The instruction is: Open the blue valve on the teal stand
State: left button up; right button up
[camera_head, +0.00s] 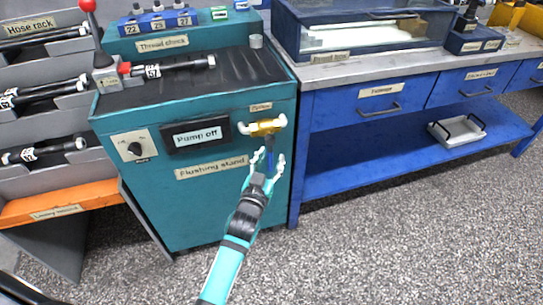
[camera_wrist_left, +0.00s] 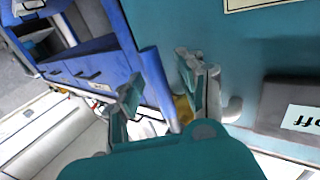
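The teal flushing stand (camera_head: 215,215) stands left of centre in the head view. A brass valve (camera_head: 267,127) with white fittings sits at the upper right of its front. A dark blue valve handle (camera_head: 270,158) hangs down from it. My left gripper (camera_head: 269,160) is in front of the stand, its fingers apart on either side of the handle; contact cannot be told. My right gripper is not in view.
A "Pump off" display (camera_head: 197,136) and a black knob (camera_head: 135,149) are on the stand's front, left of the valve. A blue workbench (camera_head: 345,110) with drawers stands close on the right. A grey hose rack (camera_head: 40,105) is on the left. The floor in front is clear.

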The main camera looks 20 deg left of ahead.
pick_arm(q)
jog(key=shift+s, duration=0.1)
grip_shut()
jog(key=shift+f, duration=0.15)
dwell(0.5)
